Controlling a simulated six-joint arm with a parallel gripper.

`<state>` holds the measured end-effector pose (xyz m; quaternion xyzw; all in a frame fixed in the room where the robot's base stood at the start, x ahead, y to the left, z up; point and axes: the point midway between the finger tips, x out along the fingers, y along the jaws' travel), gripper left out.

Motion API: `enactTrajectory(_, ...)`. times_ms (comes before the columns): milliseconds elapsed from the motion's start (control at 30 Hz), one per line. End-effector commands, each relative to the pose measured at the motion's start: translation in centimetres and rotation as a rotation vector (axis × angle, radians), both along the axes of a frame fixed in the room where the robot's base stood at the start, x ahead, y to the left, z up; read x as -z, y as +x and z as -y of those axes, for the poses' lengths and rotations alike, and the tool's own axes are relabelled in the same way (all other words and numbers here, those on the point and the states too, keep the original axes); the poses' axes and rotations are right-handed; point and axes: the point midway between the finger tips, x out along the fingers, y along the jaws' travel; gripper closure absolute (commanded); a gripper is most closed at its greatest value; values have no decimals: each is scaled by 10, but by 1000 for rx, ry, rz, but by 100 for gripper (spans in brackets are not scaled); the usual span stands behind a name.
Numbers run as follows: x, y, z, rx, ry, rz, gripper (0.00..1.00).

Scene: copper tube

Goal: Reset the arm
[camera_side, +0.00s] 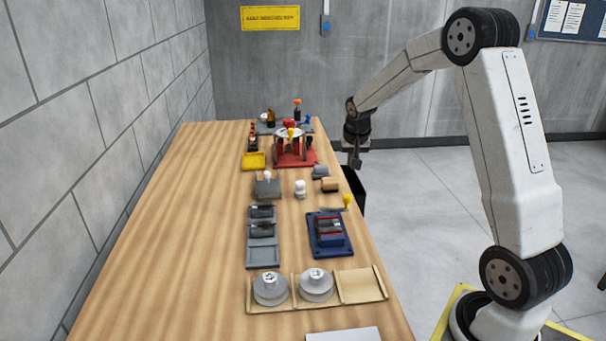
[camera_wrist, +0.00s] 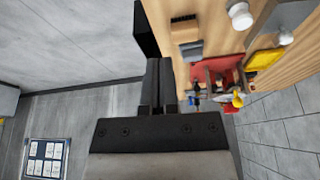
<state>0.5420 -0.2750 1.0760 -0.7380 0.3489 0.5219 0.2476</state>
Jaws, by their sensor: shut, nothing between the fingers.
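My gripper (camera_side: 356,160) hangs in the air just off the right edge of the wooden table in the side view, beside the red stand. In the wrist view my gripper (camera_wrist: 158,72) shows its two dark fingers side by side and closed, with nothing held. My white arm (camera_side: 515,150) reaches over from its base at the lower right. No copper tube can be made out in either view.
The table (camera_side: 170,240) carries a red stand (camera_side: 296,160), a yellow tray (camera_side: 254,161), a blue fixture (camera_side: 329,234), grey trays (camera_side: 262,256) and a wooden rack (camera_side: 362,285) with two grey spools. The table's left side is clear. A dark bin (camera_side: 354,190) stands beside the right edge.

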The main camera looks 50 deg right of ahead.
Motion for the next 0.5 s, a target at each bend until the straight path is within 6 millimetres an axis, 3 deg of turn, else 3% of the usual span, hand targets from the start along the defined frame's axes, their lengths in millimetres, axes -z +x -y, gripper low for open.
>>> enactTrajectory(167,1,-1,-18,-46,4,-4,100)
enactTrajectory(267,3,-4,-41,-106,11,-12,100)
enactTrajectory(500,11,-27,-125,-335,30,-38,100)
